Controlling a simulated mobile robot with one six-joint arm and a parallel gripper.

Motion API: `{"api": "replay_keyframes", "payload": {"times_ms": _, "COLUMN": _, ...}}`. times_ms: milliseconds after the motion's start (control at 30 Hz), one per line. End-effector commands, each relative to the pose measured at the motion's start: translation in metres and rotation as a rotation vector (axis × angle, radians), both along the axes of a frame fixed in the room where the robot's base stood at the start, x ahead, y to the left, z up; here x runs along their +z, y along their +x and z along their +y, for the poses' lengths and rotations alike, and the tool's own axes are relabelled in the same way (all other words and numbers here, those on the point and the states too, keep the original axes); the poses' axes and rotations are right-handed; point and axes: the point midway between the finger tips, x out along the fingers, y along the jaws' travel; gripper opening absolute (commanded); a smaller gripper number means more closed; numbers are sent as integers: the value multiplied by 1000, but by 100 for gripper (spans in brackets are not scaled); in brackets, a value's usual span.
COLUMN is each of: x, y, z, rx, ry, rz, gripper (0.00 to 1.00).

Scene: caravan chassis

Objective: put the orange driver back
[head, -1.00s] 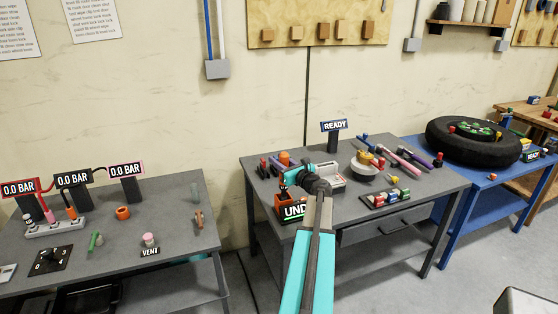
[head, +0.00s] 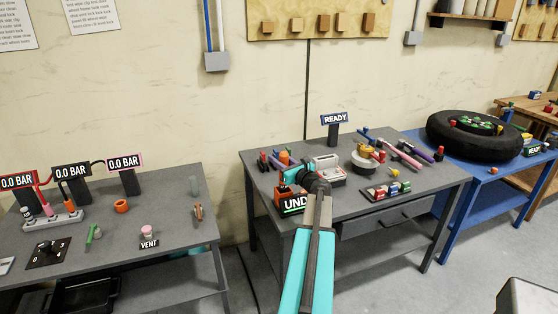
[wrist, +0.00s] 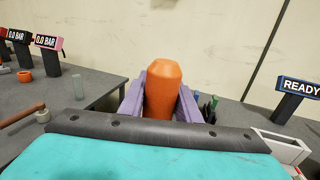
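The orange driver shows in the wrist view as a thick orange handle (wrist: 163,92) with a blunt end, upright between the two purple fingers of my gripper (wrist: 162,105). The fingers lie against its sides, so my gripper looks shut on it. In the head view my gripper (head: 290,163) is over the left part of the middle bench (head: 345,205), with the orange handle (head: 284,157) small at its far end. The driver's lower part is hidden, and I cannot tell whether it touches anything below. An orange-red box with a sign reading "UND" (head: 294,207) stands beside my wrist, partly covered.
A READY sign (head: 334,119) stands at the bench's back. A grey-white device (head: 328,170), a bowl (head: 366,163) and a tray of coloured pieces (head: 386,191) are to the right. The left bench (head: 170,235) carries gauges. A gap separates the benches.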

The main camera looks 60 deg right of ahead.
Motion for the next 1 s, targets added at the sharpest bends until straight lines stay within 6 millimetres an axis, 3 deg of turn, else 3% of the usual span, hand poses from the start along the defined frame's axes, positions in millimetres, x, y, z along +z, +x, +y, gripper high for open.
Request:
{"api": "replay_keyframes", "payload": {"times_ms": 33, "x": 1, "y": 0, "z": 0, "rx": 0, "ry": 0, "rz": -1, "gripper": 38}}
{"api": "replay_keyframes", "payload": {"times_ms": 100, "x": 1, "y": 0, "z": 0, "rx": 0, "ry": 0, "rz": -1, "gripper": 50}}
{"api": "replay_keyframes", "payload": {"times_ms": 567, "x": -1, "y": -4, "z": 2, "rx": -1, "ry": -1, "rz": 1, "gripper": 50}}
{"api": "replay_keyframes", "payload": {"times_ms": 1000, "x": -2, "y": -48, "z": 20, "rx": -2, "ry": -1, "rz": 2, "gripper": 50}}
